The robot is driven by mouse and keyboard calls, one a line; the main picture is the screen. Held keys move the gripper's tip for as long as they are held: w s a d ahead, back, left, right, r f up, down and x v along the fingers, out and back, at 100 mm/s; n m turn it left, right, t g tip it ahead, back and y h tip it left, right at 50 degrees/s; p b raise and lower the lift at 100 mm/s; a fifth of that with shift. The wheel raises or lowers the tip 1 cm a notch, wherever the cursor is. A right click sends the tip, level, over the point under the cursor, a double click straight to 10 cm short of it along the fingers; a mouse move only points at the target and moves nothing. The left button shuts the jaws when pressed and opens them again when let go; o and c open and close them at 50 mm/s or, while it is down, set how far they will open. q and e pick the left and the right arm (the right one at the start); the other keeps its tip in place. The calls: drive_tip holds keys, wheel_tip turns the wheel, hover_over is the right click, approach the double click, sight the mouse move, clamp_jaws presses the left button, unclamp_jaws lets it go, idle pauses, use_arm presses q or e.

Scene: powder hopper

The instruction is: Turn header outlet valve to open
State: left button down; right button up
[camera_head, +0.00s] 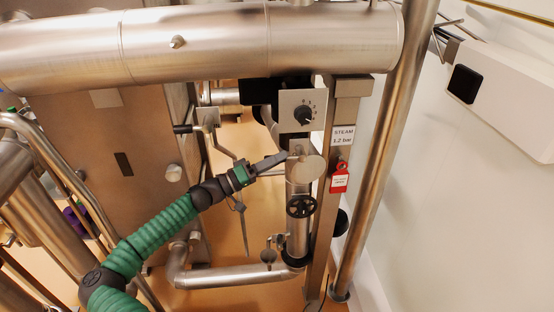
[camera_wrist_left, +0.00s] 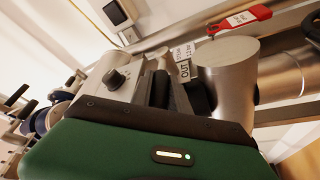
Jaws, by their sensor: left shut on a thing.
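My left gripper (camera_head: 284,157) reaches in from the left on the green arm. Its fingers are shut at the upper left of a vertical steel pipe (camera_head: 297,240), beside a round steel cap (camera_head: 312,167). In the left wrist view the fingers (camera_wrist_left: 170,92) close on the header outlet valve's handle, mostly hidden between them. A small label reading OUT (camera_wrist_left: 186,72) sits right by the fingers, next to a thick steel cylinder (camera_wrist_left: 232,75). The handle's exact angle cannot be made out. My right gripper is not in view.
A grey box with a black knob (camera_head: 303,115) is just above the gripper. A STEAM label (camera_head: 343,135) and red tag (camera_head: 340,178) hang on the post at right. A black handwheel (camera_head: 301,206) is below. A large steel pipe (camera_head: 200,42) crosses overhead.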

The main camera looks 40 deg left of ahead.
use_arm(q)
drive_tip(key=shift+a+r, duration=0.3)
drive_tip(key=shift+r+g+p, duration=0.5)
drive_tip(key=shift+r, duration=0.05)
drive_tip(key=r+g+p, duration=0.1)
drive_tip(key=r+m+g+y+p, duration=0.1)
drive_tip(key=shift+w+d+r+g+p, duration=0.15)
drive_tip(key=shift+w+d+g+p, duration=0.05)
drive_tip(key=shift+g+p, duration=0.2)
drive_tip(key=shift+w+d+r+m+g+y+p, duration=0.1)
drive_tip(key=shift+w+r+m+g+y+p, duration=0.15)
drive_tip(key=shift+g+y+p, duration=0.35)
drive_tip(key=shift+f, duration=0.1)
drive_tip(key=c, duration=1.4)
unclamp_jaws()
drive_tip(key=shift+f, duration=0.1)
drive_tip(key=shift+o, duration=0.7)
drive_tip(key=shift+s+f, duration=0.1)
drive_tip(key=shift+a+f, duration=0.15)
drive_tip(key=shift+a, duration=0.05)
